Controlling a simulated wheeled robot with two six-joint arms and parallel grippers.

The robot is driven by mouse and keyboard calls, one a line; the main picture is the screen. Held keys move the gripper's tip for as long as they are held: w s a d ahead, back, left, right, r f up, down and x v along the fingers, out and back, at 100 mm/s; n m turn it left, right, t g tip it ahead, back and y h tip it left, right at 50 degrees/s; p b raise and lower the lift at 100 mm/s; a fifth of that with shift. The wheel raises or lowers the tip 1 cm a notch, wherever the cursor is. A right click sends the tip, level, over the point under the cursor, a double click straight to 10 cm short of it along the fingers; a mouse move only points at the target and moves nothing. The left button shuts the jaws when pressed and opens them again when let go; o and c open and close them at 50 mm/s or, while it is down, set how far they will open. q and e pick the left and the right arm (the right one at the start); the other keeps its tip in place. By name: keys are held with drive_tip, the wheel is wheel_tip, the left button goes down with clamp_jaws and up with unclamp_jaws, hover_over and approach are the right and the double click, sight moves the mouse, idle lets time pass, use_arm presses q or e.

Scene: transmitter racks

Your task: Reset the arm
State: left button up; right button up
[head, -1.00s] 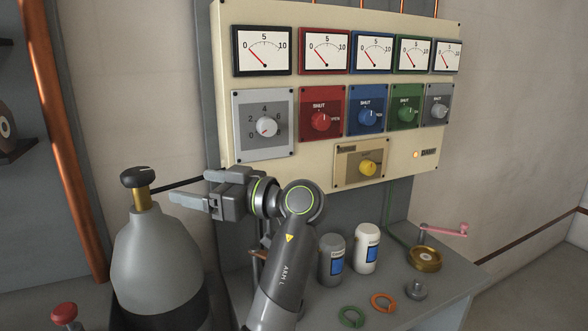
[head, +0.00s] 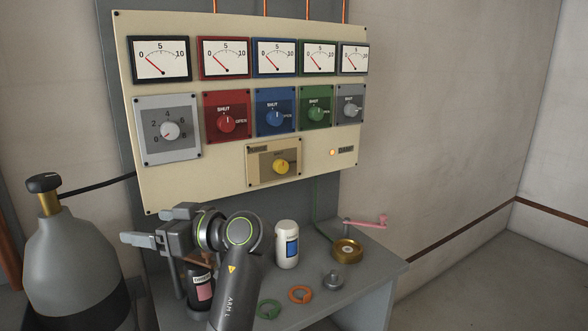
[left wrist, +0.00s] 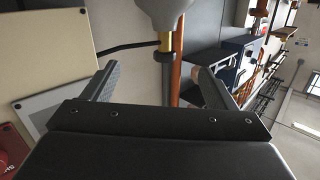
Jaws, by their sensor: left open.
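My left gripper (head: 152,224) is open and empty in the head view. It hangs in the air at the left, near the lower left corner of the cream panel (head: 200,195), with its fingers pointing left toward the grey gas cylinder (head: 75,255). My left arm (head: 237,285) comes up from the bottom of the picture. In the left wrist view both fingers (left wrist: 155,84) stand apart with nothing between them; the cylinder's neck (left wrist: 166,40) shows beyond. My right gripper is not in view.
Below and behind my left gripper stands a dark bottle (head: 200,291). On the grey bench (head: 350,290) are a white bottle (head: 287,246), a green ring (head: 268,309), an orange ring (head: 300,294), a grey knob (head: 333,281) and a brass wheel (head: 347,250) beside a pink handle (head: 366,222).

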use_arm(q)
drive_tip(key=s+a+f+m+h, duration=0.2)
drive_tip(key=s+a+f, duration=0.1)
drive_tip(key=f, duration=0.6)
drive_tip(key=s+a+f+m+h, duration=0.2)
drive_tip(key=s+a+f, duration=0.1)
drive_tip(key=f, duration=0.6)
drive_tip(key=s+a+f+m+h, duration=0.2)
drive_tip(key=s+f+m, duration=0.15)
drive_tip(key=f, duration=0.45)
drive_tip(key=s+d+f+m+h, duration=0.2)
drive_tip(key=s+f+m+h, duration=0.3)
drive_tip(key=s, duration=0.8)
drive_tip(key=s+d+f+m+h, duration=0.1)
drive_tip(key=s+f+h, duration=0.35)
drive_tip(key=s, duration=0.85)
wheel_tip(320, 180, down, 27)
drive_tip(key=a+g, duration=0.1)
drive_tip(key=g, duration=0.1)
drive_tip(key=s+d+f+g, duration=0.1)
drive_tip(key=s+f, duration=1.3)
drive_tip(key=f, duration=0.1)
drive_tip(key=shift+s+f, duration=0.25)
drive_tip(key=shift+s, duration=0.05)
drive_tip(key=shift+d, duration=0.1)
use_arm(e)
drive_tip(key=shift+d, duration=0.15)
